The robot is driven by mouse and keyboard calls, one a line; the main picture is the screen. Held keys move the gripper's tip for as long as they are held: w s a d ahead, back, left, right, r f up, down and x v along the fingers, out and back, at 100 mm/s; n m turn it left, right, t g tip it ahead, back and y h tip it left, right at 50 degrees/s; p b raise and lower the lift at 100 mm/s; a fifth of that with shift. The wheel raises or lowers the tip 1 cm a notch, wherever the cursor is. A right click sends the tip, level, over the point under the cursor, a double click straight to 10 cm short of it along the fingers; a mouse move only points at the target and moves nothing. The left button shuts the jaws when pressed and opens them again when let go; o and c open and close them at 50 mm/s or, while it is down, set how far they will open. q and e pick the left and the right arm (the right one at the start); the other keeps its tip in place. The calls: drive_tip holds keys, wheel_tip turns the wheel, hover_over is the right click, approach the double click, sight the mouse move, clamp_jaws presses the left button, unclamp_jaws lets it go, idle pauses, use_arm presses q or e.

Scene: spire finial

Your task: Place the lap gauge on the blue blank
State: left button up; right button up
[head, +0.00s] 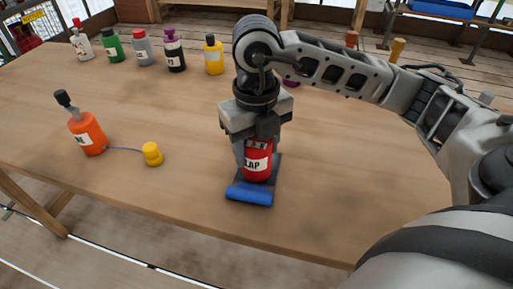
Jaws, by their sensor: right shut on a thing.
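The lap gauge, a red bottle with a white label reading LAP (257,170), is gripped from above by my right gripper (257,145). The fingers are shut around its upper part. The blue blank (250,194) lies at the near edge of the table, with a rounded blue front. The red bottle is upright and appears directly over the blank's grey-blue rear part; whether it touches is hidden by the bottle itself. My left gripper is not in view.
On the wooden table (330,190), an orange bottle (87,134) is joined by a thin cord to a yellow knob (152,154) at left. Several bottles, including a green one (112,46) and a yellow one (213,57), line the back. The table's right part is clear beneath my arm.

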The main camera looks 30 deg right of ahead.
drive_tip(key=shift+f, duration=0.3)
drive_tip(key=shift+f, duration=0.1)
drive_tip(key=shift+f, duration=0.15)
drive_tip(key=o, duration=1)
drive_tip(key=shift+o, duration=0.2)
wheel_tip(320, 180, up, 13)
drive_tip(key=shift+f+p, duration=0.2)
drive_tip(key=shift+p, duration=1.05)
drive_tip(key=shift+f, duration=0.1)
